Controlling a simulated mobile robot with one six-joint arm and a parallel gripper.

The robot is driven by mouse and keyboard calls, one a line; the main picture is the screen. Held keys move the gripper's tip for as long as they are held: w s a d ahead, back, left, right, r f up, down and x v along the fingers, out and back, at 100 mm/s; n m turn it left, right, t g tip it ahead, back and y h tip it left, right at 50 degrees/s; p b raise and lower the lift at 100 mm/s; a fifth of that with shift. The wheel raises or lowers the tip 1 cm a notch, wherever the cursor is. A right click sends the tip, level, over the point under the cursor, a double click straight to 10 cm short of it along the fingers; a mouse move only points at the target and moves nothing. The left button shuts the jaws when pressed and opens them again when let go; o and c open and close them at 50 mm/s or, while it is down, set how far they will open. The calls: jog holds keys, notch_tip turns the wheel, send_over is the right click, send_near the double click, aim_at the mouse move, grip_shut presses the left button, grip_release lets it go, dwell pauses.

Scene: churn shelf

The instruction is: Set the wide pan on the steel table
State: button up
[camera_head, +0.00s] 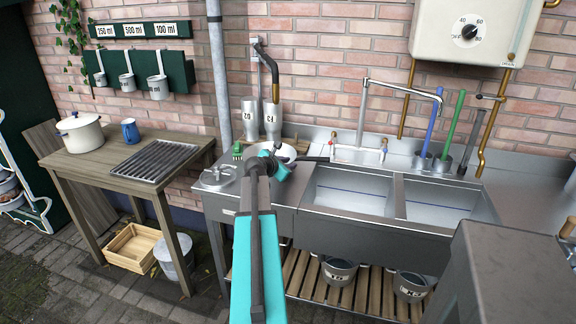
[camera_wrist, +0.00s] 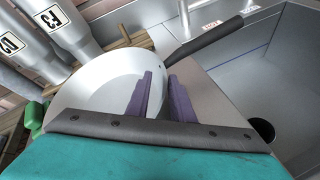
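The wide pan (camera_wrist: 95,88) is pale, with a long dark handle (camera_wrist: 205,47) pointing to the upper right in the wrist view. In the head view the pan (camera_head: 289,152) is partly hidden behind my arm, over the steel surface left of the sinks. My gripper (camera_wrist: 158,76) has its purple fingers close together on both sides of the pan's rim and looks shut on it. The pan looks nearly level; I cannot tell whether its base touches the surface. The steel table (camera_head: 209,197) shows around it.
Two sink basins (camera_head: 350,190) lie right of the pan. Steel jugs (camera_head: 250,118) and a green brush (camera_head: 237,150) stand close behind and left. A round lidded fitting (camera_head: 217,175) is left of my arm. A wooden table (camera_head: 100,165) holds a white pot (camera_head: 82,133) and blue mug (camera_head: 130,131).

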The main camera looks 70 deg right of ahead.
jog(key=shift+r, duration=0.1)
jog(key=v, duration=1.2)
jog(key=shift+b, duration=0.35)
